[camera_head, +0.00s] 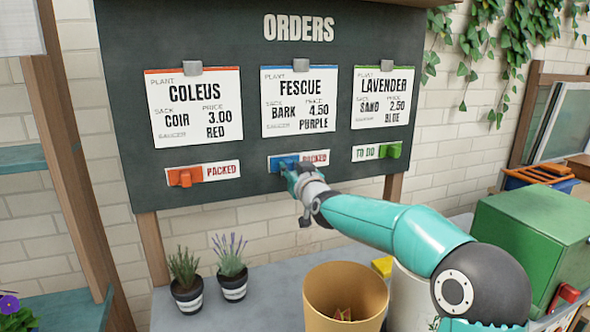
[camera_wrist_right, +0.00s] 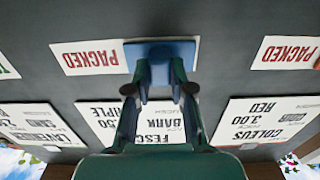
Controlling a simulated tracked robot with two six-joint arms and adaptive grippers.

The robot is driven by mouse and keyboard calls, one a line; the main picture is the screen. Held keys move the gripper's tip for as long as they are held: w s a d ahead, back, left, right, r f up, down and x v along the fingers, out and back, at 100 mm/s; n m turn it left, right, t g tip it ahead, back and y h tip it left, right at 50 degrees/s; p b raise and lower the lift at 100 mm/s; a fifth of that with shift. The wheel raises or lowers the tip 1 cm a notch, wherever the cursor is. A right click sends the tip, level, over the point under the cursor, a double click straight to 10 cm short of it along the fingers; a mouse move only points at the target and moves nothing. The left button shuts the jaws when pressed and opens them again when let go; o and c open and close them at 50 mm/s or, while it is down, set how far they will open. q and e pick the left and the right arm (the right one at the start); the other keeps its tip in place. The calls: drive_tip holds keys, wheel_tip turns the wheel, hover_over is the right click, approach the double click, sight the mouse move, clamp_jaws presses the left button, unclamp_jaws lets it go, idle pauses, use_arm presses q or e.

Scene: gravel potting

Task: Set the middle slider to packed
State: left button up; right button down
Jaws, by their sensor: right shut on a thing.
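The middle slider is a blue block (camera_head: 279,162) under the FESCUE card on the dark orders board. It sits at the left end of its white strip (camera_head: 318,157), and the red word PACKED shows to its right. In the right wrist view, turned over, the blue slider (camera_wrist_right: 180,50) covers the right end of its strip and PACKED (camera_wrist_right: 85,57) reads clearly. My right gripper (camera_head: 293,172) is at the slider, its fingers shut on the slider's knob (camera_wrist_right: 159,72). My left gripper is not in view.
The left, orange slider (camera_head: 185,177) also shows PACKED. The right, green slider (camera_head: 391,150) shows TO DO. Below are two potted plants (camera_head: 187,293) (camera_head: 232,283), a brown bin (camera_head: 345,300) and a green box (camera_head: 530,225).

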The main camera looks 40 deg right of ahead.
drive_tip(key=c, duration=1)
unclamp_jaws()
drive_tip(key=shift+a, duration=0.3)
drive_tip(key=shift+d, duration=0.15)
drive_tip(key=shift+s, duration=0.1)
drive_tip(key=v, duration=1.1)
drive_tip(key=shift+s, duration=0.35)
drive_tip(key=shift+f, duration=0.1)
